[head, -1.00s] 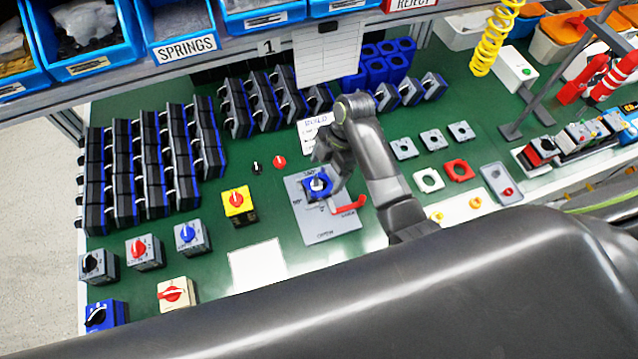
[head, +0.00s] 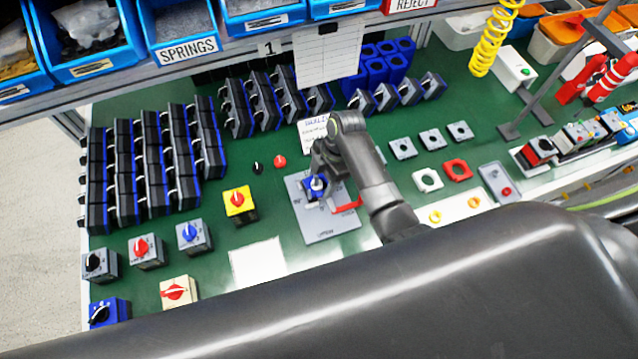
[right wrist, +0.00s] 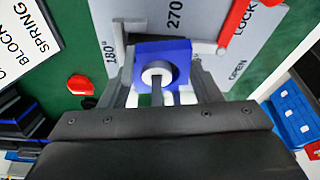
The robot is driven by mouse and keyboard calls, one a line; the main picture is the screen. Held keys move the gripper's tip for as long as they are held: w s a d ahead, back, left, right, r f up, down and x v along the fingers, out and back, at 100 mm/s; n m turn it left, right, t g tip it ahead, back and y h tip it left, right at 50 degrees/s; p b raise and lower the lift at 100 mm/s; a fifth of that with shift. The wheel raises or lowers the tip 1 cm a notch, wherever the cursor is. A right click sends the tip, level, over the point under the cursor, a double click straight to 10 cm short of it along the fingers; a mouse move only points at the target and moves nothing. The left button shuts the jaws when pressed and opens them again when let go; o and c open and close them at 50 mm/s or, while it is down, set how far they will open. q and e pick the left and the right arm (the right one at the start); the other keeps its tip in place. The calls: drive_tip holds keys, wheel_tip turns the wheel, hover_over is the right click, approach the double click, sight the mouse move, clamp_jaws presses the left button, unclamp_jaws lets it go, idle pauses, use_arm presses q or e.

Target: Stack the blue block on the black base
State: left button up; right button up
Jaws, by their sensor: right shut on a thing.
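The blue block (head: 314,185) is at the upper part of a grey marked plate in the head view. In the right wrist view the blue block (right wrist: 178,55) has a pale round collar with a dark stem in its middle. My right gripper (right wrist: 163,70) has a finger on each side of the block and is shut on it. My left gripper is not in view.
The grey plate (head: 330,225) carries a red lever (head: 347,205). To its left stand a yellow switch box (head: 239,203) and small black and red knobs. Rows of dark switch blocks (head: 150,165) fill the left.

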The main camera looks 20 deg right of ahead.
drive_tip(key=shift+w+a+r+m+t, duration=0.15)
drive_tip(key=shift+r+m, duration=0.2)
drive_tip(key=shift+r, duration=0.85)
drive_tip(key=shift+s+a+r+m+t, duration=0.1)
drive_tip(key=shift+r+m, duration=0.2)
drive_tip(key=shift+r, duration=0.9)
drive_tip(key=shift+w+a+r+m+t, duration=0.15)
drive_tip(key=shift+r+m, duration=0.2)
drive_tip(key=shift+r, duration=0.85)
drive_tip(key=shift+s+d+f+b, duration=0.1)
drive_tip(key=shift+f+b, duration=0.2)
drive_tip(key=shift+b, duration=0.1)
drive_tip(key=shift+f+b, duration=0.5)
drive_tip(key=shift+f, duration=1)
drive_tip(key=o, duration=1.1)
